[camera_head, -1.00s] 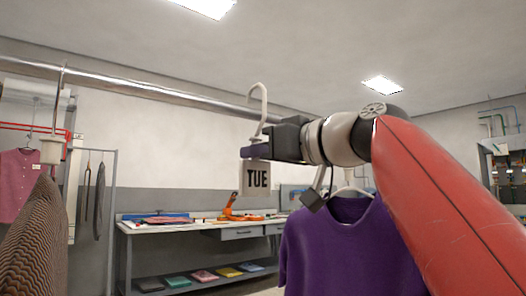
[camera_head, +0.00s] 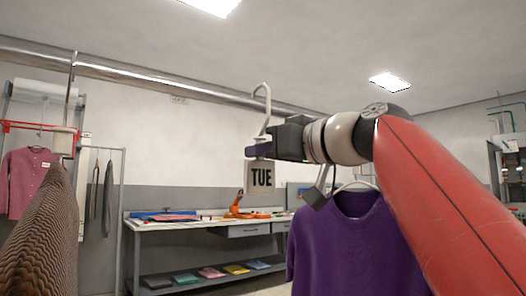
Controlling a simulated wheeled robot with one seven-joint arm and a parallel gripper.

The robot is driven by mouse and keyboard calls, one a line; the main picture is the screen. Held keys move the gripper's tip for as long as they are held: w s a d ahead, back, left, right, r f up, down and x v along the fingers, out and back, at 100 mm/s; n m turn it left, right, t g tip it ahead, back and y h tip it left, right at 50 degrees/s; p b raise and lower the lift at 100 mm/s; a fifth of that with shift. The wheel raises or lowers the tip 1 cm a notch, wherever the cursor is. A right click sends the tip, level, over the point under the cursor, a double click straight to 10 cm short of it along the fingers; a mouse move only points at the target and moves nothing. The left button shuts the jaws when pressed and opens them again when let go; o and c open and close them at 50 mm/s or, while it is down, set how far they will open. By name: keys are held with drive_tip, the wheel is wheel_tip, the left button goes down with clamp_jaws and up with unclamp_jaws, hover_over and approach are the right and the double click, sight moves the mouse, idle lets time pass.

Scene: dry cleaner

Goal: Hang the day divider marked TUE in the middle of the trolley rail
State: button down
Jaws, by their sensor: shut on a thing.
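The TUE day divider (camera_head: 261,178) is a pale square card with black letters under a white hook (camera_head: 264,105). My gripper (camera_head: 262,149) is shut on its upper part, and the card hangs below the fingers with the hook pointing up. The metal rail (camera_head: 160,86) runs across the upper view, behind the hook in the picture; I cannot tell whether they touch. A purple shirt (camera_head: 350,245) hangs on a white hanger to the right, below my arm. A brown patterned garment (camera_head: 42,235) hangs at the left.
A white workbench (camera_head: 190,224) stands at the back, with an orange tool (camera_head: 243,207) on top and several folded cloths on its lower shelf. A pink shirt (camera_head: 28,180) hangs on a red rack at the far left. The rail between the brown garment and the divider looks clear.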

drive_tip(key=shift+f+b, duration=0.85)
drive_tip(key=shift+f, duration=0.2)
drive_tip(key=shift+f, duration=0.2)
drive_tip(key=c, duration=1.4)
unclamp_jaws()
drive_tip(key=shift+o, duration=0.2)
drive_tip(key=b+v, duration=0.1)
drive_tip(key=v, duration=0.6)
drive_tip(key=shift+s+d, duration=0.3)
drive_tip(key=shift+s, duration=0.05)
drive_tip(key=shift+r, duration=0.1)
drive_tip(key=s+a+v, duration=0.2)
drive_tip(key=v, duration=1.3)
drive_tip(key=shift+s+d, duration=0.15)
drive_tip(key=shift+s, duration=0.1)
